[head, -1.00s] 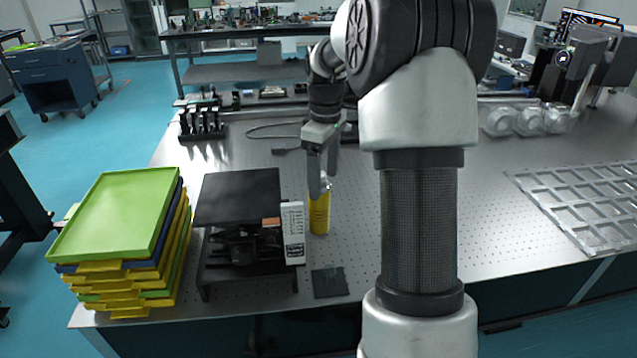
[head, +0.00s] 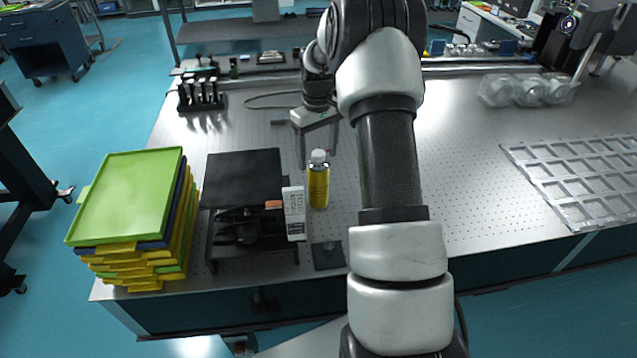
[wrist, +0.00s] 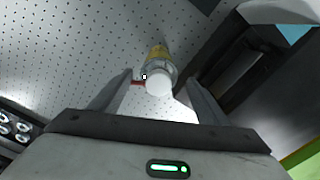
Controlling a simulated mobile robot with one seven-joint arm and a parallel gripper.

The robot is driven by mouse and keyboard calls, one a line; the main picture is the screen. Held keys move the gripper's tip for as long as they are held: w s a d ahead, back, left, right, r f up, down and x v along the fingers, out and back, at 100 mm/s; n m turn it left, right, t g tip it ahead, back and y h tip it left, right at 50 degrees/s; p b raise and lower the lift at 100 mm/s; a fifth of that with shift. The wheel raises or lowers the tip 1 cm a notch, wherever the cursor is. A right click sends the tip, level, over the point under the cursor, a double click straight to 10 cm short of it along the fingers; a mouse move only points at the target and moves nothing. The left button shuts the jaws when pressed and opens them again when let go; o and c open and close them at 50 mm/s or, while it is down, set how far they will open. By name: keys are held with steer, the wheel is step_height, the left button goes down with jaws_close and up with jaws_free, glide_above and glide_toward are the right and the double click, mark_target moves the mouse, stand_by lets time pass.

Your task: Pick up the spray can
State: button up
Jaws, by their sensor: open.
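The spray can (head: 318,184) is a yellow cylinder with a white cap. It stands upright on the perforated table, just right of a black stand. My gripper (head: 318,150) is open behind and above the can in the head view, with its fingers pointing down. In the wrist view the can (wrist: 158,58) shows its white cap toward the camera, between and slightly beyond the fingertips of my gripper (wrist: 160,85). Nothing is held. Whether a finger touches the can cannot be told.
The black stand (head: 243,180) with a white box (head: 294,213) at its corner is close on the can's left. Stacked trays (head: 125,195) stand farther left. A small dark plate (head: 327,255) lies in front. A metal grid tray (head: 590,180) is at right. The table between is largely clear.

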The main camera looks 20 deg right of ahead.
mark_target(319, 169)
steer(key=shift+s+d+f+p, duration=0.1)
steer(key=shift+f+p, duration=0.05)
steer(key=shift+f, duration=1.35)
steer(key=shift+d+f+p, duration=0.1)
steer(key=shift+f+p, duration=0.05)
steer(key=shift+f, duration=1.35)
steer(key=c, duration=1.7)
steer(key=shift+r, duration=0.1)
